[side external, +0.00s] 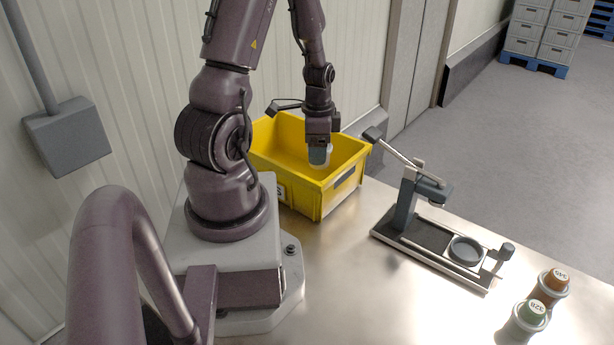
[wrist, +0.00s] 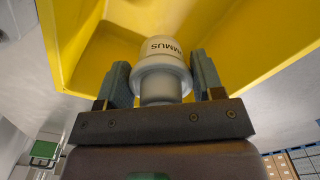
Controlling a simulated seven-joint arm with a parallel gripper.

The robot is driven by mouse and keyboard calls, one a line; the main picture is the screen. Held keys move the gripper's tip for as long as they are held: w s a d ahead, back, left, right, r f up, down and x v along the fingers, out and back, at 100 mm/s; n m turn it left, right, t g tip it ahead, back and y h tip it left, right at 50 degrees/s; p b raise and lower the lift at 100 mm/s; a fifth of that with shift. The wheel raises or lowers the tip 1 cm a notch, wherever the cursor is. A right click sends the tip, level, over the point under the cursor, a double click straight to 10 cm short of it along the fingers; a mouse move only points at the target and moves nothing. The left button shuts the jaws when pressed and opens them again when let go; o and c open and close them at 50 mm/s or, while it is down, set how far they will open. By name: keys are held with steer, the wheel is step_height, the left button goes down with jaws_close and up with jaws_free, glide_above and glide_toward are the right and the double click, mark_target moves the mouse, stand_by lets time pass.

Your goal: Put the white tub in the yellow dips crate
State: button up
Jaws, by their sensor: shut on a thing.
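The white tub (wrist: 161,62), with dark lettering on its side, is held between the two fingers of my gripper (wrist: 163,85) in the wrist view. In the side view my gripper (side external: 320,150) points down over the yellow crate (side external: 342,188), with the tub (side external: 326,158) partly hidden by a finger. The crate is open at the top and stands on the metal table beside my base. Its yellow walls (wrist: 95,62) also show behind the tub in the wrist view. I cannot tell whether the tub touches the crate floor.
A grey press-like device (side external: 410,205) with a lever and a round plate stands right of the crate. The table (side external: 370,290) in front is clear.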

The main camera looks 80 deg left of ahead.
step_height(320, 180, down, 8)
steer(key=shift+r, duration=0.25)
steer(key=o, duration=1)
steer(key=shift+f, duration=0.15)
